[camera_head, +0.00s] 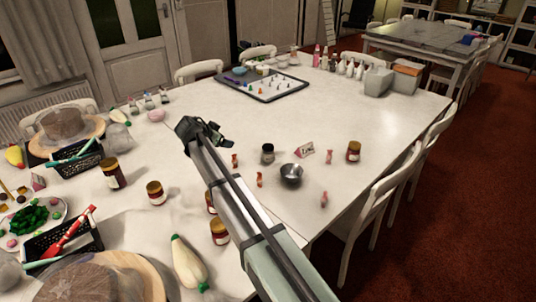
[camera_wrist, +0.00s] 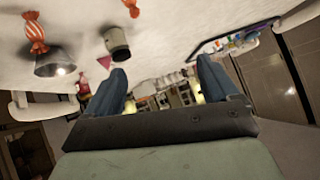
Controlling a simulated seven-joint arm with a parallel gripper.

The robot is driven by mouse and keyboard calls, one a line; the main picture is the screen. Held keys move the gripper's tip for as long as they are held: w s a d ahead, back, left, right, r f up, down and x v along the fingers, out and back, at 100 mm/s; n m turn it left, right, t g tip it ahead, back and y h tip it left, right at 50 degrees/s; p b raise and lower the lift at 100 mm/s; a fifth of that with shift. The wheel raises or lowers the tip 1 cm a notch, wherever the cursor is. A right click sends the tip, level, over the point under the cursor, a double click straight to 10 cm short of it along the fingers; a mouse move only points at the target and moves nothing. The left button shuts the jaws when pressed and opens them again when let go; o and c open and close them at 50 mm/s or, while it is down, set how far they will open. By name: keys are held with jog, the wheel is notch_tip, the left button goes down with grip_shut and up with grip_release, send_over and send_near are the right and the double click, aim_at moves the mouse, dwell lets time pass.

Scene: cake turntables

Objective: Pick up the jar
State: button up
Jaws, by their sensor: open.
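Several jars stand on the white table. A small grey jar with a dark lid (camera_head: 267,153) stands right of my gripper, near a metal bowl; it also shows in the wrist view (camera_wrist: 118,43). Jars with brown contents and pale labels include one at the bowl's right (camera_head: 353,151), a tall one at the left (camera_head: 112,173), a short one (camera_head: 157,193) and one beside my arm (camera_head: 220,231). Another is partly hidden behind my arm. My gripper (camera_head: 205,130) is open above the table, apart from the jars. The wrist view shows nothing between its fingers (camera_wrist: 162,84).
The metal bowl (camera_head: 291,175), wrapped candies (camera_head: 324,199) and a small card (camera_head: 306,149) lie around the grey jar. A tray with small pieces (camera_head: 230,88) is at the back. Baskets and turntables crowd the left. Chairs (camera_head: 372,215) line the right edge.

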jog(key=w+d+r+m+h, duration=0.1)
jog(key=w+d+r+h, duration=0.1)
jog(key=d+r+h, duration=0.55)
jog(key=y, duration=0.2)
send_near(268, 149)
jog(key=w+d+f, duration=0.2)
jog(key=w, duration=0.1)
jog(key=w+d+f, duration=0.1)
jog(key=w+f, duration=0.1)
jog(key=shift+d, duration=0.15)
jog(key=shift+x, duration=2.65)
jog(key=shift+w+r, duration=0.15)
jog(key=shift+c, duration=0.5)
jog(key=c, duration=1)
jog(key=shift+r, duration=0.15)
